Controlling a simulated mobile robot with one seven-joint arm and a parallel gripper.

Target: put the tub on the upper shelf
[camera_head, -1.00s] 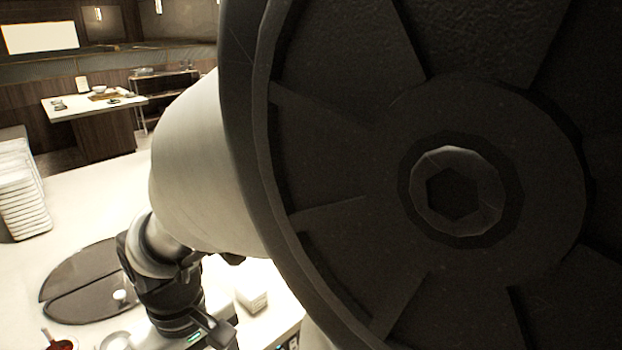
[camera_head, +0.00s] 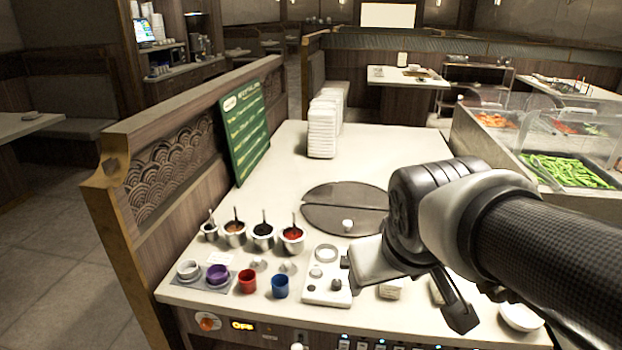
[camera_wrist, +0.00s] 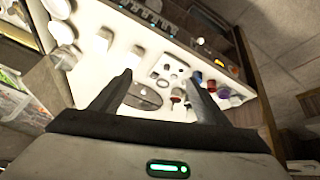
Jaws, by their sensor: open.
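I cannot tell which thing is the tub. Small white containers (camera_head: 390,290) stand on the white counter (camera_head: 270,185) beside my gripper, partly hidden by it. Purple (camera_head: 217,274), red (camera_head: 247,281) and blue (camera_head: 280,286) cups stand at the front left. A metal rack (camera_head: 478,66) with more than one level stands at the back; I cannot tell whether it holds the upper shelf. My gripper (camera_wrist: 163,75) is open and empty, above the counter. In the head view its hand hangs over the counter's right part, fingers partly hidden.
Several sauce pots with ladles (camera_head: 263,236) line the left. A dark round split lid (camera_head: 345,205) lies mid-counter, a white stack (camera_head: 322,128) behind it. A green menu board (camera_head: 245,125) and wooden partition (camera_head: 180,150) bound the left. A glass-covered food bar (camera_head: 540,140) is right.

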